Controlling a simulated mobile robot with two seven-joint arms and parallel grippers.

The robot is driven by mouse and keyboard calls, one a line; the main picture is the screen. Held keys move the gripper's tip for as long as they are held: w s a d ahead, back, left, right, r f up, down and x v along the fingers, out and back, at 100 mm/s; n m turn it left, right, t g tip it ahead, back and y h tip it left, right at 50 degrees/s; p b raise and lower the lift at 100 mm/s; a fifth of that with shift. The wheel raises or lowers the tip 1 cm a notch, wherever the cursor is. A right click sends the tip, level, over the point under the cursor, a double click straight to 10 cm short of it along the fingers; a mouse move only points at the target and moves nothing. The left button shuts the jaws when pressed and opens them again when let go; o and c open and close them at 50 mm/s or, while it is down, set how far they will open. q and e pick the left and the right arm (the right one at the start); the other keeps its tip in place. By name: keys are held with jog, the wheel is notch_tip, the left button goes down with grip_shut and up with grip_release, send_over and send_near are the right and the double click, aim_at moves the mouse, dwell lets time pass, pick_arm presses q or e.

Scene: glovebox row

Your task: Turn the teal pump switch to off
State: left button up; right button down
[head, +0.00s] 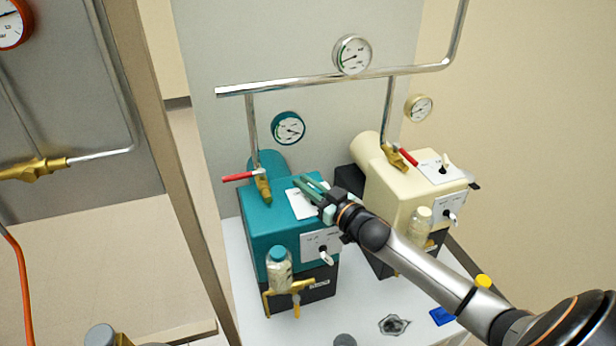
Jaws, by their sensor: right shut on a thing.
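The teal pump (262,232) stands on the white bench, with a white switch plate (300,205) on its top. My right gripper (306,184) reaches in from the right, its fingers over this plate. It is shut on the teal pump switch, which the fingers and gripper body hide, so its position cannot be read. A second small lever (325,256) sits on a white plate on the pump's front. My left gripper is not in view.
A cream pump (392,195) stands close on the right, under my right forearm. Red-handled brass valves (263,187) and a metal pipe (300,84) rise behind. A glass jar (279,268) hangs at the teal pump's front.

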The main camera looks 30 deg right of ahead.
jog(key=shift+a+n+y, duration=0.15)
jog(key=shift+n+y, duration=0.65)
jog(key=shift+y, duration=0.3)
jog(key=shift+a+g, duration=0.1)
jog(key=shift+g, duration=0.2)
jog(key=c, duration=0.9)
grip_release()
jog(key=shift+p+v, duration=0.35)
jog(key=shift+v, duration=5.95)
